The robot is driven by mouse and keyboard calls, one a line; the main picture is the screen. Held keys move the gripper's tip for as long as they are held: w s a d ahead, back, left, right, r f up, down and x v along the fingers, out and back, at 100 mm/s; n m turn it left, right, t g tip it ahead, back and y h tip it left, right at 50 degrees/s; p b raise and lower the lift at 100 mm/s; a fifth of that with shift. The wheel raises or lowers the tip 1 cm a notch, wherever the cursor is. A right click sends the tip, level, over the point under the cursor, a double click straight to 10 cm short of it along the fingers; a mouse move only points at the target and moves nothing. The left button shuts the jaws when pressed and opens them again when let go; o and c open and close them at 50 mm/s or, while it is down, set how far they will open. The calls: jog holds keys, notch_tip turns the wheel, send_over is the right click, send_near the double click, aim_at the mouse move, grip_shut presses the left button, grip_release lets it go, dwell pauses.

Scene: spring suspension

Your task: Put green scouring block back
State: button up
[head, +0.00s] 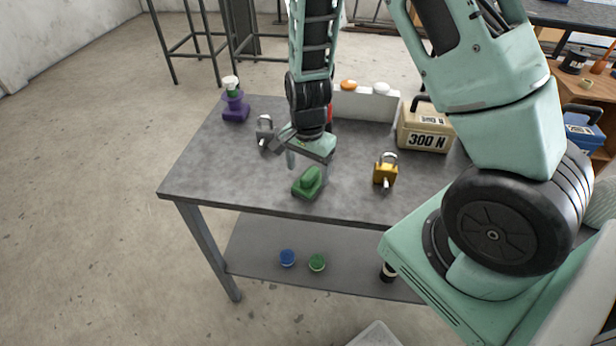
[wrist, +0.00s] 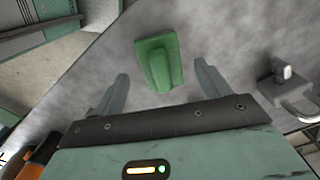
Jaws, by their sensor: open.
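The green scouring block (head: 308,183) lies on the grey table top near its front edge. It has a raised grip on top. My gripper (head: 308,164) is above the table, just behind and over the block, with its fingers pointing down. In the wrist view the green block (wrist: 159,62) lies ahead of the gripper (wrist: 163,82), roughly between the lines of the two fingers. The fingers are apart and nothing is between them. The block's usual place cannot be told from these views.
Blue (head: 287,258) and green (head: 317,262) round items sit on the lower shelf.

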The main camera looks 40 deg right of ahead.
aim_at(307, 175)
notch_tip(307, 175, up, 8)
jog(key=shift+f, duration=0.25)
jog(key=s+a+r+n, duration=0.5)
jog(key=s+a+n, duration=0.3)
jog(key=s+n, duration=0.2)
jog(key=s+a+r+n, duration=0.6)
jog(key=s+a+n, duration=0.3)
jog(key=n, duration=0.2)
jog(key=shift+s+a+y, duration=0.3)
jog(key=shift+s, duration=0.05)
jog(key=shift+r, duration=0.1)
